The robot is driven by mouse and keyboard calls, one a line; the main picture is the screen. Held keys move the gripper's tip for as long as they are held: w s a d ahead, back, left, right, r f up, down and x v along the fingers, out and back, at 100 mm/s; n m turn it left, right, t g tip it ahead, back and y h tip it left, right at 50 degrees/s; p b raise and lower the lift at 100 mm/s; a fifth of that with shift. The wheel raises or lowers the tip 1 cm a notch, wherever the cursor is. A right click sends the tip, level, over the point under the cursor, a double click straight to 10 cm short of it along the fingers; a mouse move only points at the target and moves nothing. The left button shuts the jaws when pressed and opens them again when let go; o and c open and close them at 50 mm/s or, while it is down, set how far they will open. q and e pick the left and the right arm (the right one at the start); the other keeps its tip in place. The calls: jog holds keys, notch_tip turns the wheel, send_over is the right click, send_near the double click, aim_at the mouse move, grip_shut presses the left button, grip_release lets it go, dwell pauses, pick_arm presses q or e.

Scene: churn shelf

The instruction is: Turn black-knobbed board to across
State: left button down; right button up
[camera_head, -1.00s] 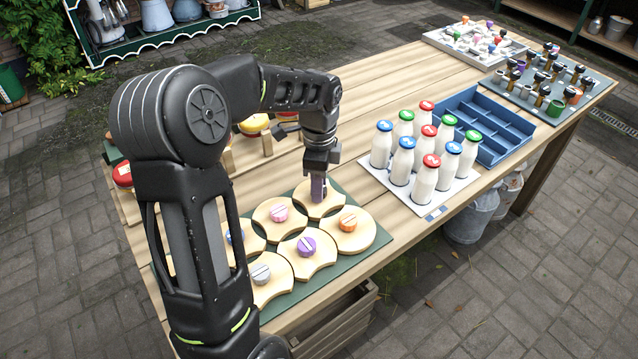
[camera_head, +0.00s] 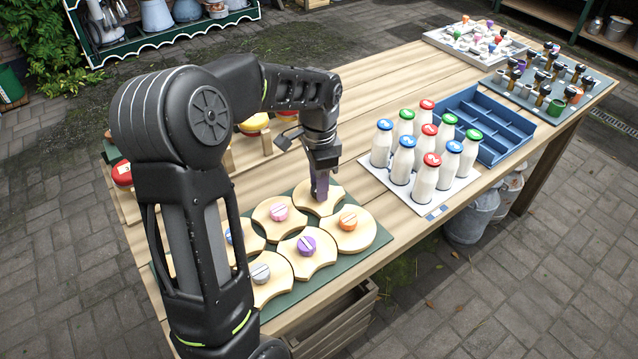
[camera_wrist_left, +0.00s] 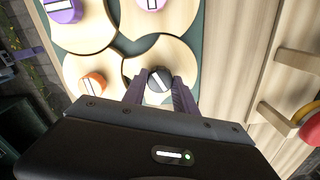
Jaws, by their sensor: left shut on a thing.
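The black-knobbed board (camera_head: 304,198) is a pale round wooden piece at the back right of the green base (camera_head: 384,238). Its black knob (camera_wrist_left: 158,78), with a white line, shows between my fingers in the left wrist view; in the head view the gripper hides it. My left gripper (camera_head: 320,194) points down over this board, shut on the knob. The fingers (camera_wrist_left: 158,92) lie one on each side of it. The board appears to lie flat among its neighbours.
Neighbouring boards have pink (camera_head: 279,212), orange (camera_head: 348,221), purple (camera_head: 306,245) and grey knobs (camera_head: 260,272). White bottles with coloured caps (camera_head: 431,160) stand to the right, beside a blue crate (camera_head: 512,137).

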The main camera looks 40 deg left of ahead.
pick_arm(q)
jog(key=n, duration=0.6)
jog(key=shift+n, duration=0.3)
jog(key=n, duration=0.6)
dwell(0.3)
jog(key=c, duration=1)
grip_release()
jog(key=shift+o, duration=0.2)
notch_tip(320, 180, up, 8)
jog(key=shift+f+b, duration=0.1)
jog(key=shift+b, duration=0.35)
